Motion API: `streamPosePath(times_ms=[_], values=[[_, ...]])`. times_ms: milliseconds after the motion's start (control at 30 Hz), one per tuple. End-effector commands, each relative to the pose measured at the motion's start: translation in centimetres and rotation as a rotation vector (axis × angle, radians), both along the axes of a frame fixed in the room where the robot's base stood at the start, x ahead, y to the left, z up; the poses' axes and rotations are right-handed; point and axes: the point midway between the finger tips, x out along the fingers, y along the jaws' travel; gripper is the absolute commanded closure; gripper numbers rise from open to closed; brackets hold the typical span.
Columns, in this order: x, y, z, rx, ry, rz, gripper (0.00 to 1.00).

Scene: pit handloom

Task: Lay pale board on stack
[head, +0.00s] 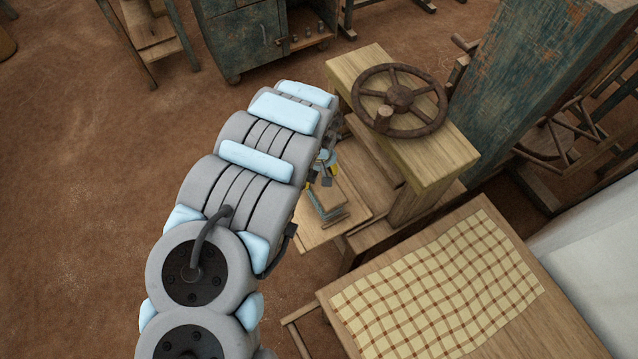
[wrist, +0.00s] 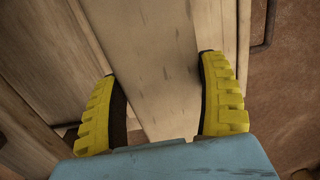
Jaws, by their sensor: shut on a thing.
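My gripper (wrist: 158,66) shows in the wrist view as two yellow ribbed fingers, one on each side of a pale board (wrist: 160,90). The fingers are shut on its side edges. In the head view, my arm hides most of the gripper. A wooden board lies or is held close below it, with a teal piece (head: 324,208) beside it, above a low wooden shelf (head: 345,222). I cannot make out a separate stack or whether the board touches anything below.
A wooden block with a dark handwheel (head: 400,98) stands right behind the shelf. A table with a checked cloth (head: 440,290) is in front at right. A teal post (head: 540,70) rises at the right. A cabinet (head: 245,40) stands at the back. The earth floor at left is clear.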

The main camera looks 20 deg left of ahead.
Motion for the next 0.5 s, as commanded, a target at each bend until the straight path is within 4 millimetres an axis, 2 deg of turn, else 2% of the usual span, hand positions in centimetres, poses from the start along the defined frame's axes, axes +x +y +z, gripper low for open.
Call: streamPosePath(times_ms=[267, 500], values=[[0.4, 0.2, -0.9, 0.001, 0.001, 0.001, 0.64], [0.3, 0.2, -3.5, 0.000, 0.003, 0.000, 0.64]])
